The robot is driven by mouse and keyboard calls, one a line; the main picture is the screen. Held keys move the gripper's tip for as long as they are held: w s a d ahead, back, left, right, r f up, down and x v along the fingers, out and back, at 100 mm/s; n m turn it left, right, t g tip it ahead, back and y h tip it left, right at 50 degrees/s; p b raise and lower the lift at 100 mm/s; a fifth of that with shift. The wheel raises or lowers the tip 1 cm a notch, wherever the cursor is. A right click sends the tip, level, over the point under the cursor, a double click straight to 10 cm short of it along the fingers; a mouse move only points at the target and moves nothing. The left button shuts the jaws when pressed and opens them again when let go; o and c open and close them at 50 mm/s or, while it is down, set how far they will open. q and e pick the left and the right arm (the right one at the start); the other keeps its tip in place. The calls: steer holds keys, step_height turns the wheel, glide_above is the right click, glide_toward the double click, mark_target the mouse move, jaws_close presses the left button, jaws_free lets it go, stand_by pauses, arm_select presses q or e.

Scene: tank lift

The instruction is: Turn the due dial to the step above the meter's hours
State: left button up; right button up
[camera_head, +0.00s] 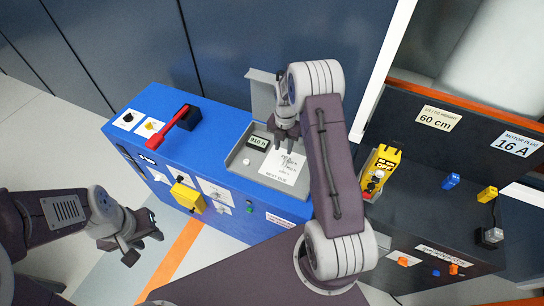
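The hour meter (258,142) is a small display in a grey panel (238,160) on top of the blue cabinet; it seems to end in "10 h", its first digit unclear. A white card (280,172) with "NEXT DUE" printed at its lower edge lies beside it. My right gripper (284,148) points down over the card's upper part, its fingers a little apart with nothing seen between them. I cannot make out the due dial; the gripper may hide it. My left gripper (143,248) is open and empty, in front of the cabinet at lower left.
A red lever (172,125) lies on the blue cabinet top (215,125). A yellow box (188,197) is on its front. At right, a dark bench holds a yellow device (382,168) and small blue and yellow parts. My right arm covers the panel's right side.

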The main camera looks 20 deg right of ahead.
mark_target(283, 160)
step_height(283, 160, down, 8)
steer(key=shift+r+p, duration=0.25)
steer(key=shift+p, duration=0.4)
jaws_close()
